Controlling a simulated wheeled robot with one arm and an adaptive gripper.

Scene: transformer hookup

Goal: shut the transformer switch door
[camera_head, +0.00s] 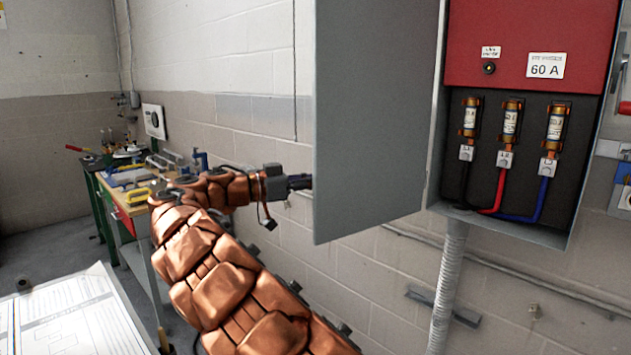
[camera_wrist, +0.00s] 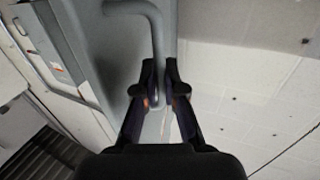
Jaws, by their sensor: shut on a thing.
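The transformer switch door (camera_head: 375,120) is a grey panel standing wide open to the left of the switch box (camera_head: 436,120). My gripper (camera_head: 302,182) reaches the door's left edge from the left; its fingertips are hidden behind the door in the head view. In the wrist view my gripper (camera_wrist: 160,72) is shut on a bent grey door handle (camera_wrist: 155,30), which runs between the fingers. The door (camera_wrist: 85,35) also shows beside the handle there.
Inside the box are a red panel (camera_head: 470,40), several fuses and black, red and blue cables. A conduit (camera_head: 447,290) runs down below it. A workbench (camera_head: 120,205) with tools stands at left, and a white drawing sheet (camera_head: 80,320) lies at the front left.

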